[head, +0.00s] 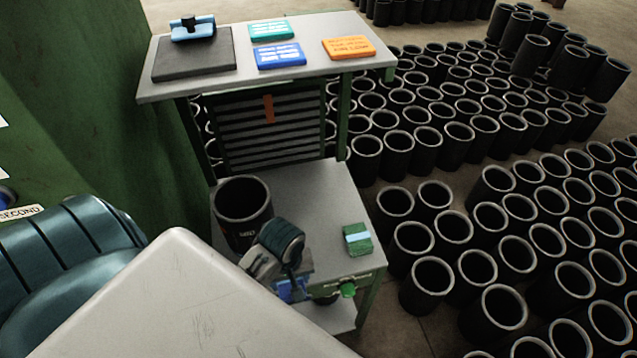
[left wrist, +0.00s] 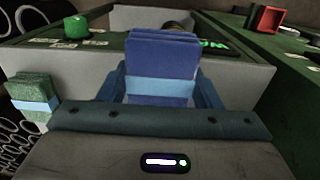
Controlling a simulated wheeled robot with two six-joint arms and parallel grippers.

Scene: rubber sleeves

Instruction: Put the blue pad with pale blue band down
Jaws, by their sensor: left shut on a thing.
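The blue pad with pale blue band (left wrist: 162,60) stands between the blue fingers of my left gripper (left wrist: 160,95) in the left wrist view. The band crosses its lower part. In the head view, my left gripper (head: 292,288) is over the front edge of the low grey table (head: 315,190), shut on the blue pad. Only a small blue part shows there, and the arm hides the rest. I cannot tell whether the pad touches anything below. My right gripper is not in view.
A green pad with a pale band (head: 358,246) lies on the table's right; a large black sleeve (head: 243,214) stands at its left. A green button (head: 347,289) is on the front edge. An upper shelf (head: 310,50) holds several coloured cards. Many black sleeves fill the floor at right.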

